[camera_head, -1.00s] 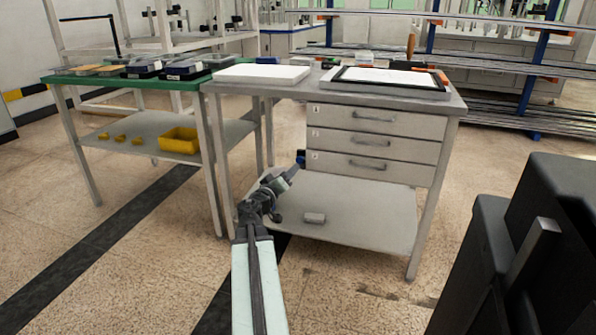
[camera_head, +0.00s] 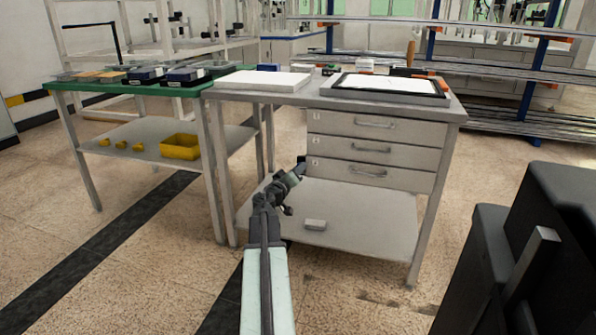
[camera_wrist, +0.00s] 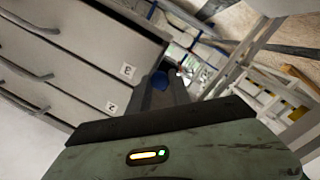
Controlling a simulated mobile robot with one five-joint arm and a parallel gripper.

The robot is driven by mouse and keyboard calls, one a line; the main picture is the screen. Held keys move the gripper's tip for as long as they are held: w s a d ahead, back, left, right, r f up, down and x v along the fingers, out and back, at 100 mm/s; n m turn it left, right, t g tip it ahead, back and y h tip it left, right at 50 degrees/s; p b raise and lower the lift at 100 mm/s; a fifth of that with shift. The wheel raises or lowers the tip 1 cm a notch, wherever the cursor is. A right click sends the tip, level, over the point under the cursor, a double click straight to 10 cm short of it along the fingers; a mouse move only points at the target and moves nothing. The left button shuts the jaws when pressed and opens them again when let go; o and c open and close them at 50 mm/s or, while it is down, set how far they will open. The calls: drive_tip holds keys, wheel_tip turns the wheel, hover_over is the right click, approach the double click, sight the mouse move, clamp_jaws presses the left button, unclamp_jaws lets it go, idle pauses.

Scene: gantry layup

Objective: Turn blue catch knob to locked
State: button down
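In the head view, my gripper (camera_head: 299,167) is at the left edge of the drawer unit (camera_head: 373,149), and the knob is largely hidden there. The direction the knob points is not clear.
The grey bench (camera_head: 455,108) carries a white slab (camera_head: 262,80) and a black-framed tray (camera_head: 440,95). A small light block (camera_head: 315,224) lies on its lower shelf. A green-topped table (camera_head: 105,86) with a yellow bin (camera_head: 180,147) stands to the left. A dark machine (camera_head: 560,240) fills the right foreground.

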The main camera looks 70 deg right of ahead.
drive_tip(key=shift+n, duration=0.4)
drive_tip(key=c, duration=1.2)
unclamp_jaws()
drive_tip(key=shift+o, duration=0.2)
drive_tip(key=a, duration=0.8)
drive_tip(key=shift+w, duration=0.35)
drive_tip(key=shift+d, duration=0.1)
